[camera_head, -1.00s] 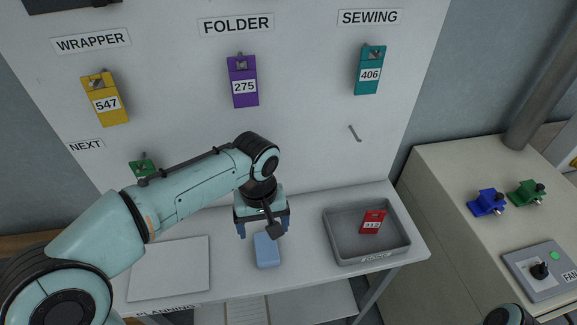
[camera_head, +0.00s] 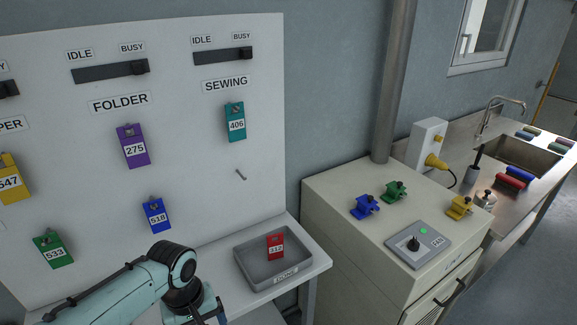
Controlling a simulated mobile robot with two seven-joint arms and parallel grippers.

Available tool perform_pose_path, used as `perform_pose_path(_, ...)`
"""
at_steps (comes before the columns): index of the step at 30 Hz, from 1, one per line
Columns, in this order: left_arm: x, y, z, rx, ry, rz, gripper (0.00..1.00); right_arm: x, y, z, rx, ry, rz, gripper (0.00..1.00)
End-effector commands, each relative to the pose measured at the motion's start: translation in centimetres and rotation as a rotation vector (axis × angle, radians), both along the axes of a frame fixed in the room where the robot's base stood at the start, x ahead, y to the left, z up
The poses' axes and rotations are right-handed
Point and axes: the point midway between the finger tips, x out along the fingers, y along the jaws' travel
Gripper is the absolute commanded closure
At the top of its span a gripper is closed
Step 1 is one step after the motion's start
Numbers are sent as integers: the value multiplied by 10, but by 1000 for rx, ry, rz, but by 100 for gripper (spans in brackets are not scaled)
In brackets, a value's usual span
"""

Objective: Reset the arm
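My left arm comes in from the lower left, and its wrist bends down at the bottom edge. My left gripper (camera_head: 208,318) is mostly cut off by the bottom edge, so its fingertips and anything between them are hidden. It is in front of the white board (camera_head: 75,185), to the left of the grey tray marked DONE (camera_head: 268,281). My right gripper is not in view.
The board holds purple card 275 (camera_head: 133,146), teal card 406 (camera_head: 235,122), blue card 518 (camera_head: 156,215), green card 535 (camera_head: 53,248) and a yellow card (camera_head: 11,180). A bare peg (camera_head: 241,175) is under SEWING. Red card 312 (camera_head: 276,246) lies in the tray. A cabinet (camera_head: 345,205) stands right.

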Motion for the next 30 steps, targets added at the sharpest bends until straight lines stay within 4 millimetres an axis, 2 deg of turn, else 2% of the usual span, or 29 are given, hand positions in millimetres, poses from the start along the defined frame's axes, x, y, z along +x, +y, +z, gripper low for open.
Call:
perform_pose_path(1,3,-6,-36,-27,35,-31,14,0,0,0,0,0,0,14)
perform_pose_path(5,6,-22,-111,-111,59,-103,14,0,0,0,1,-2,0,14)
perform_pose_path(8,-5,-34,-179,-187,76,-144,14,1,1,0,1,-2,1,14)
perform_pose_path(9,-13,-39,-207,-217,80,-157,14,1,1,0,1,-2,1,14)
perform_pose_path(11,-30,-45,-250,-261,83,-166,14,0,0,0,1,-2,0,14)
perform_pose_path(12,-45,-49,-277,-287,82,-170,14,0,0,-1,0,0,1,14)
perform_pose_path(15,-87,-55,-335,-329,74,-165,14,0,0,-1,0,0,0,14)
perform_pose_path(18,-129,-57,-374,-336,65,-157,14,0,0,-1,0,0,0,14)
perform_pose_path(22,-171,-57,-400,-320,56,-156,14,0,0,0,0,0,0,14)
perform_pose_path(26,-191,-56,-409,-302,50,-158,14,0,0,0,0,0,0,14)
perform_pose_path(30,-193,-55,-410,-299,47,-159,14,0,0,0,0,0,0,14)
